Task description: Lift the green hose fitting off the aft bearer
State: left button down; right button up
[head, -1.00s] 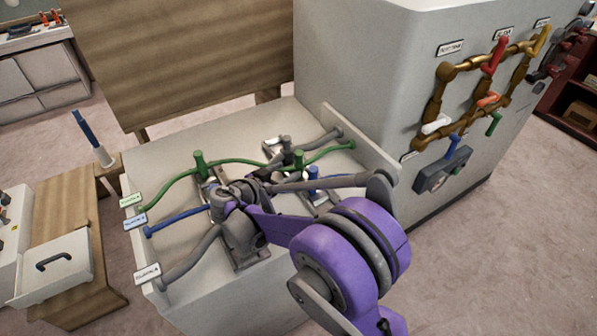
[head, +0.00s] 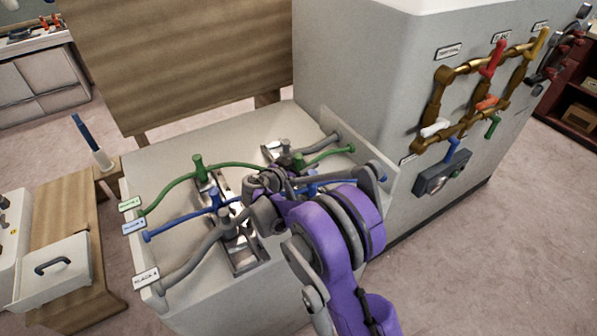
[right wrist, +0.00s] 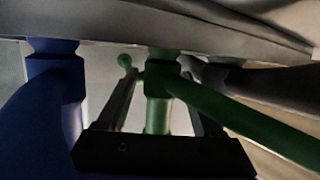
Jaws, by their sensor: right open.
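Two green hose fittings stand upright on the bench, one on the left metal bearer (head: 245,260) and one on the right bearer (head: 273,151). The left green fitting (head: 198,170) is clear in the head view; the right green fitting (head: 298,160) stands just beyond my right gripper (head: 263,184). In the right wrist view a green fitting (right wrist: 158,108) stands between the open fingers of my right gripper (right wrist: 164,82), not clamped. A green hose (right wrist: 240,125) runs from it to the lower right. I cannot tell from labels which bearer is aft. My left gripper is out of view.
A blue fitting (right wrist: 55,75) stands close at left in the right wrist view. Blue (head: 180,224) and grey hoses (head: 190,262) run from the bench's left edge. A tall white cabinet (head: 370,70) with brass pipework rises behind right.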

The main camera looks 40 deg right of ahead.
jog(key=shift+d, duration=0.1)
grip_shut()
dwell(0.4)
